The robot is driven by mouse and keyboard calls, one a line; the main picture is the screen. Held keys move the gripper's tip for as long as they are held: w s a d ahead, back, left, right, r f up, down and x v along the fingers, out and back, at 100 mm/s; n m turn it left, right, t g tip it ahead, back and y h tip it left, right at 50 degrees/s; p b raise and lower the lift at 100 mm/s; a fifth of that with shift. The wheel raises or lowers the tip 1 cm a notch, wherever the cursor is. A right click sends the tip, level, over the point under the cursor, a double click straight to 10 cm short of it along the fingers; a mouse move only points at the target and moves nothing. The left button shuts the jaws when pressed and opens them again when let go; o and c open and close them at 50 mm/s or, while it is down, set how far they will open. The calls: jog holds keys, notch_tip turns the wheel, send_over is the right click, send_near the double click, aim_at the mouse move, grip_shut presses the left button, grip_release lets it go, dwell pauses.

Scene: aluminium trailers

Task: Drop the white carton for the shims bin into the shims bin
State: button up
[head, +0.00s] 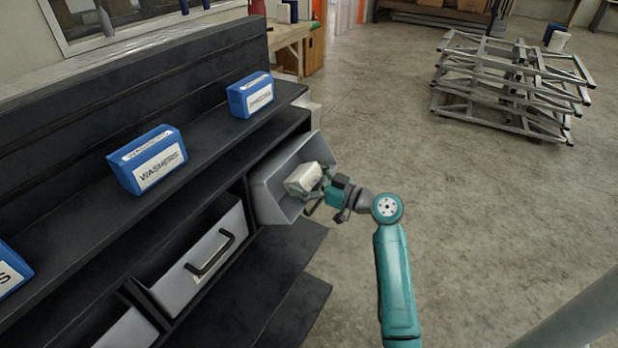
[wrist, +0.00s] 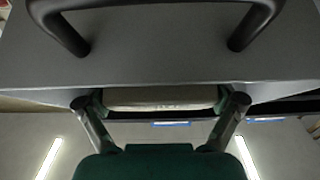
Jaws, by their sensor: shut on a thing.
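A white carton (head: 303,180) is held in my gripper (head: 322,185) in the head view, against the opening of a pulled-out grey bin (head: 266,193) at the right end of the shelf unit. The carton looks tilted; I cannot tell how far above the bin's floor it is. In the wrist view my gripper's two fingers (wrist: 162,104) are shut on the carton (wrist: 160,96), beside the grey bin front (wrist: 160,62) with its black handle (wrist: 262,22). The label of the blue box (head: 250,96) above this bin is too small to read.
A blue box marked WASHERS (head: 148,160) stands on the shelf above another grey bin (head: 196,262) with a black handle. Another blue box (head: 12,270) is at the left edge. Stacked metal frames (head: 512,85) stand far right. The concrete floor between is clear.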

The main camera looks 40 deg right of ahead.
jog(key=shift+w+f, duration=0.1)
jog(key=shift+w, duration=0.05)
jog(key=o, duration=0.9)
jog(key=shift+c, duration=0.2)
jog(key=v, duration=1.2)
jog(key=shift+a, duration=0.1)
